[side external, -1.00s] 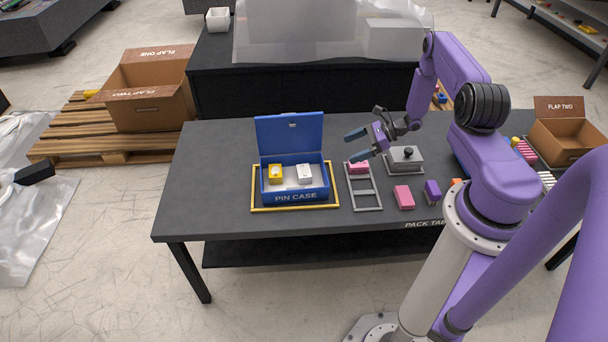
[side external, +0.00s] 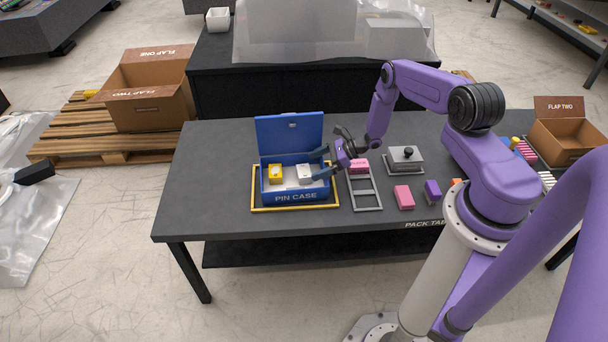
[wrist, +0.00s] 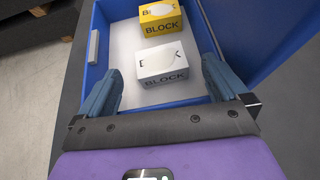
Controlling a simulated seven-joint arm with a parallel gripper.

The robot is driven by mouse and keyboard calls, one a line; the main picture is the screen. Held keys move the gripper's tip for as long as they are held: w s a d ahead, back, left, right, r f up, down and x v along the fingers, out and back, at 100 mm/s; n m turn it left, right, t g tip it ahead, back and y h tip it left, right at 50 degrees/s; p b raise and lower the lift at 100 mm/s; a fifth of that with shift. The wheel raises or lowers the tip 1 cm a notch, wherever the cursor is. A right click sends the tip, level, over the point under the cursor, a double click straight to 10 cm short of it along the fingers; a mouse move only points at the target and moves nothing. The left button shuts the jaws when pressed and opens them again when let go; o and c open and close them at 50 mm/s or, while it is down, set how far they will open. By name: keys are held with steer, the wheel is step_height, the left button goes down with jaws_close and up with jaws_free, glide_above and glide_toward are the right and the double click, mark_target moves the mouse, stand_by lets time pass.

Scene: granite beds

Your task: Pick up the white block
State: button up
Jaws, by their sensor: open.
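The white block (side external: 304,172) sits inside the blue pin case (side external: 295,197), on the right side of its pale floor. A yellow block (side external: 275,174) sits apart from it, to its left. In the wrist view the white block (wrist: 162,66) is marked BLOCK and lies ahead of my gripper, between the lines of its two fingers; the yellow block (wrist: 168,18) is beyond it. My gripper (side external: 320,163) is open and empty at the case's right side. In the wrist view my gripper's fingers (wrist: 158,88) are spread, reaching over the case. The case lid stands open.
A yellow frame (side external: 253,198) surrounds the case. To the right are a grey rack (side external: 365,191) with a pink block (side external: 359,166), a grey lidded box (side external: 404,159), another pink block (side external: 404,197) and a purple block (side external: 432,190). The table's left part is clear.

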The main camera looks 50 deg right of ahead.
mark_target(306, 171)
steer(key=shift+x, duration=1.65)
steer(key=shift+s+f, duration=0.15)
steer(key=c, duration=1.3)
steer(key=shift+r, duration=0.2)
